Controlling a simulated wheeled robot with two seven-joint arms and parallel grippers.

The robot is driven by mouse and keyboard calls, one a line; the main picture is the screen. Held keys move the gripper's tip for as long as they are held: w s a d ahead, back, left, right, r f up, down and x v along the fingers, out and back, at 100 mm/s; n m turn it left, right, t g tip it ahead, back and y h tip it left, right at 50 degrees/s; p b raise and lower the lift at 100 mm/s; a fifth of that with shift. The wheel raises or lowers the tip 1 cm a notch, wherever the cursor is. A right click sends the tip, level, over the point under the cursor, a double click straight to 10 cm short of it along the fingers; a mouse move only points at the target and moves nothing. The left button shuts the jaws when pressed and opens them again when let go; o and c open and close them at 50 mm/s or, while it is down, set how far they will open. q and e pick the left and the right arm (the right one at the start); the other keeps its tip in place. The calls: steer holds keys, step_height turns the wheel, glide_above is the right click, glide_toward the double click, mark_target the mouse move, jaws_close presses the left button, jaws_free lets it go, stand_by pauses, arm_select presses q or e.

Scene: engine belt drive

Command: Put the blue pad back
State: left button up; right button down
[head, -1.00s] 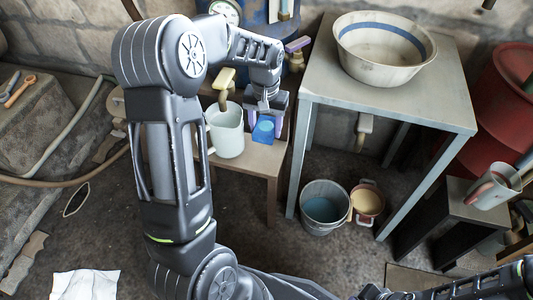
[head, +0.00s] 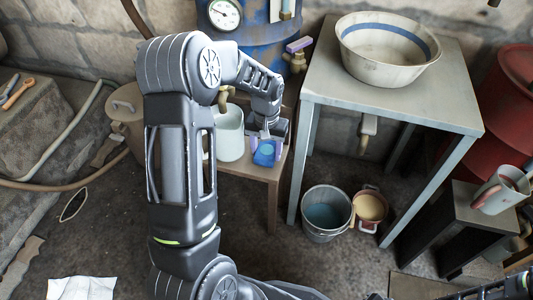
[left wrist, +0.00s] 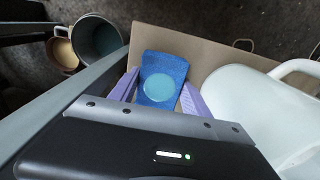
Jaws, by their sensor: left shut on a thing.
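The blue pad (head: 266,152) is a small blue block with a pale round disc on its face. It shows at the front end of a low wooden bench (head: 252,167). My left gripper (head: 266,142) is shut on it, with purple fingers on either side. In the left wrist view the pad (left wrist: 162,78) sits between the fingers (left wrist: 160,97), with the brown bench top behind it. I cannot tell whether it touches the bench. My right gripper is out of view; only part of that arm shows at bottom right.
A white pitcher (head: 229,133) stands on the bench close beside the gripper. A metal table (head: 415,115) with a large bowl (head: 385,50) stands to the right. A bucket (head: 326,214) and a small pot (head: 370,206) sit on the floor. A blue drum (head: 255,36) stands behind.

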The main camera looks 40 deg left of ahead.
mark_target(266, 150)
arm_select(q)
steer(key=shift+f, duration=0.3)
steer(key=shift+f, duration=0.15)
steer(key=o, duration=1.5)
step_height(266, 150, up, 12)
steer(key=p, duration=0.3)
